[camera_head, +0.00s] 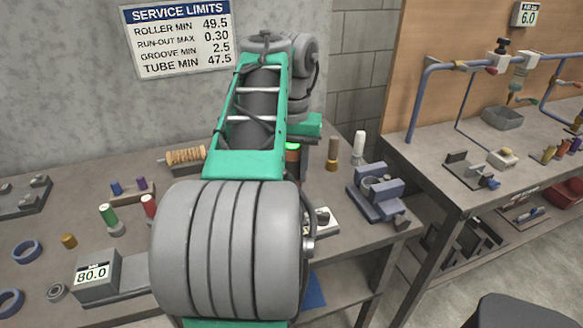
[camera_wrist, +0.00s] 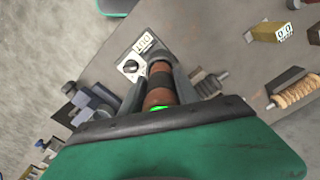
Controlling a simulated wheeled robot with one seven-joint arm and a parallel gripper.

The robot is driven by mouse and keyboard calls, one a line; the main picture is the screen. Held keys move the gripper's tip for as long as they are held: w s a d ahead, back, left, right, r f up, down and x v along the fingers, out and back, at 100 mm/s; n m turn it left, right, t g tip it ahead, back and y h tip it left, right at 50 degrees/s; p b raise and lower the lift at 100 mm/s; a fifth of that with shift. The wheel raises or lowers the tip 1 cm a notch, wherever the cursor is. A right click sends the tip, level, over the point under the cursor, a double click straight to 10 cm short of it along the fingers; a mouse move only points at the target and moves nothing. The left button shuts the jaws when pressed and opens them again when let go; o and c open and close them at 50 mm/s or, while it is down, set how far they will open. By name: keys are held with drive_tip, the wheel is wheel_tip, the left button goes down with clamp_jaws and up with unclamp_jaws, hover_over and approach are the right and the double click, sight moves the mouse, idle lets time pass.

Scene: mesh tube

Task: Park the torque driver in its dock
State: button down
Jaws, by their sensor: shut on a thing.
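In the wrist view my gripper (camera_wrist: 160,78) is shut on a banded brown-orange and black cylinder, which I take to be the torque driver (camera_wrist: 158,97). A green glow shows at its near end. A small brown-orange part of the driver (camera_head: 292,155) also shows in the head view beside my arm. Its far end points toward a pale panel with a dial and a readout (camera_wrist: 138,58). I cannot tell whether the driver touches the panel. My arm hides most of the gripper in the head view. I cannot make out the dock for certain.
A blue-grey fixture (camera_head: 378,190) stands on the bench's right end. A wooden-looking spool (camera_head: 185,156), a brown peg (camera_head: 332,153) and a white bottle-like piece (camera_head: 359,146) stand farther back. A block reading 80.0 (camera_head: 97,280) and loose rings lie at left. A second bench (camera_head: 440,175) is at right.

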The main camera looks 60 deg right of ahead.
drive_tip(key=shift+f+b, duration=1)
idle(0.8)
drive_tip(key=c, duration=0.8)
unclamp_jaws()
drive_tip(key=shift+f, duration=0.1)
